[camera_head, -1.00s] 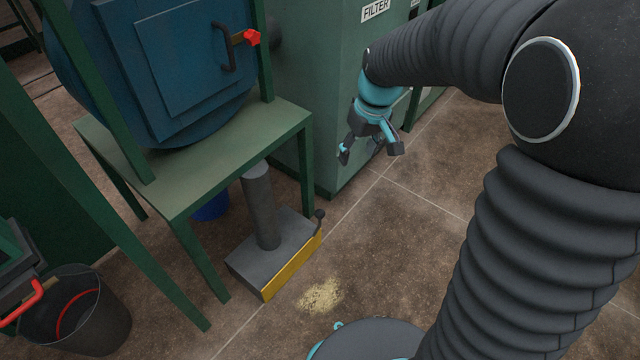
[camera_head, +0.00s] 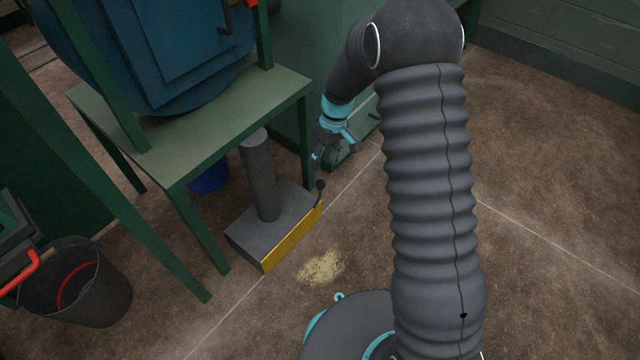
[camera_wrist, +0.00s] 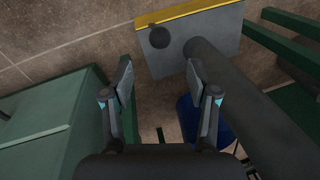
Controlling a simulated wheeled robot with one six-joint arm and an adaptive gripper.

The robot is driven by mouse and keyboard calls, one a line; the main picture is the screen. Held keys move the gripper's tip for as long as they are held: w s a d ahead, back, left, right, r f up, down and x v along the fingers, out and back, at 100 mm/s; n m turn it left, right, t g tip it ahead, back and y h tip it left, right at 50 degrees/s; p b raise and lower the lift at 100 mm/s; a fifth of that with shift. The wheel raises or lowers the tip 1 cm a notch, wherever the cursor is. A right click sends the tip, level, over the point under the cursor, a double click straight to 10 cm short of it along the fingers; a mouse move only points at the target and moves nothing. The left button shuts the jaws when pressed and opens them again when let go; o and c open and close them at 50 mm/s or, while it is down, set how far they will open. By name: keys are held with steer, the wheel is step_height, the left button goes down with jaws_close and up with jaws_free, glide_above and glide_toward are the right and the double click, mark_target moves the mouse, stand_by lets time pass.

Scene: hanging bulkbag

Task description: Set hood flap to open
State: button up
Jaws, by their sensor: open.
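The low grey hood (camera_head: 255,232) sits on the floor below the green stand, with a grey duct (camera_head: 260,175) rising from it. A yellow flap (camera_head: 292,240) runs along its front side and looks closed down. A dark lever with a ball knob (camera_head: 320,185) stands at its right end. My gripper (camera_head: 326,158) is open and empty, above the knob and apart from it. In the wrist view my gripper (camera_wrist: 159,67) has the knob (camera_wrist: 166,40) ahead of its fingertips, between their lines. The yellow flap's edge (camera_wrist: 190,12) shows beyond it.
The green stand (camera_head: 205,145) carries a blue round vessel above the hood. A blue container (camera_head: 210,178) is behind the duct. A green cabinet (camera_head: 290,60) stands behind my gripper. A black bucket (camera_head: 78,290) is at lower left. Pale spilled material (camera_head: 321,267) lies before the hood.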

mark_target(321, 180)
steer(key=f, duration=0.3)
steer(key=s+a+f, duration=0.1)
steer(key=f, duration=0.6)
steer(key=shift+s+a+b, duration=0.15)
steer(key=shift+a+b, duration=0.05)
steer(key=shift+b, duration=0.15)
steer(key=shift+c, duration=0.2)
steer(key=shift+r, duration=0.1)
jaws_close()
